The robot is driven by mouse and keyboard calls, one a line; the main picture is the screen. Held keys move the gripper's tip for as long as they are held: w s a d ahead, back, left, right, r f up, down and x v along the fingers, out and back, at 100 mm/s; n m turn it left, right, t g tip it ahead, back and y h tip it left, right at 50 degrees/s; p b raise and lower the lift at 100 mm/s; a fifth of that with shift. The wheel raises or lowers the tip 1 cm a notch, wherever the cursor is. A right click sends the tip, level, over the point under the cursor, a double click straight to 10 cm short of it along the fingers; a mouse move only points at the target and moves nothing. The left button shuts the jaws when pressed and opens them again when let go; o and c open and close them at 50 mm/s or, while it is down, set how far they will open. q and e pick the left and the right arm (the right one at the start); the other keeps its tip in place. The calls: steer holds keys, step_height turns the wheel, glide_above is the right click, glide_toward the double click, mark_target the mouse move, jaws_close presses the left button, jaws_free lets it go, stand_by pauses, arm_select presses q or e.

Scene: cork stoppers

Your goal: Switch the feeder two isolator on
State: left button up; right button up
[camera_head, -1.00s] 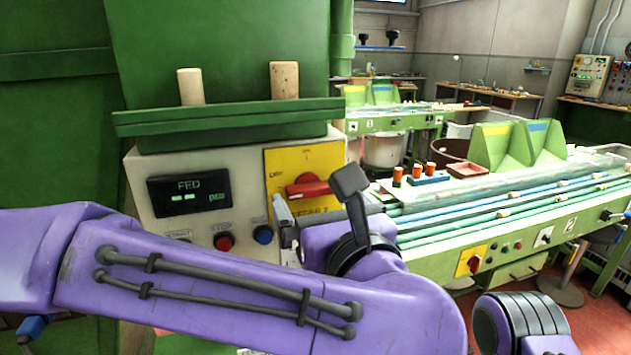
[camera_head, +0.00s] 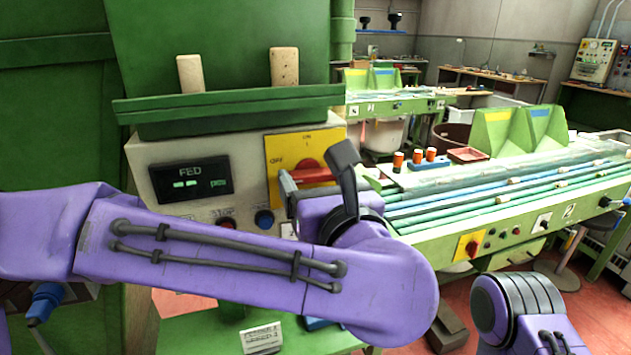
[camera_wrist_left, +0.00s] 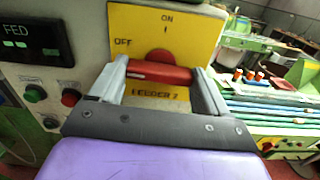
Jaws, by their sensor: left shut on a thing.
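The feeder two isolator is a red rotary handle (camera_head: 313,172) on a yellow plate (camera_head: 285,146) at the front of a cream control box. In the left wrist view the red handle (camera_wrist_left: 158,72) lies level, pointing across toward OFF, with ON marked above. "FEEDER 2" is lettered below it on the yellow plate (camera_wrist_left: 205,30). My left gripper (camera_wrist_left: 160,74) is shut on the handle, one finger at each end. In the head view my left wrist hides the plate's lower part. My right gripper is out of view.
The box also carries a FED display (camera_head: 190,183), a red button (camera_head: 224,222) and a blue button (camera_head: 264,219).

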arm_select(q)
steer(key=m, duration=0.3)
steer(key=shift+m, duration=0.3)
steer(key=m, duration=0.4)
steer(key=shift+m, duration=0.3)
steer(key=m, duration=0.2)
steer(key=shift+r+m+p, duration=0.1)
steer(key=shift+m+p, duration=0.25)
steer(key=shift+m, duration=0.05)
steer(key=m+p, duration=0.1)
steer(key=m, duration=0.1)
steer(key=shift+m, duration=0.3)
steer(key=shift+m+p, duration=1.05)
steer(key=shift+m, duration=0.75)
steer(key=o, duration=1)
steer(key=shift+s, duration=0.1)
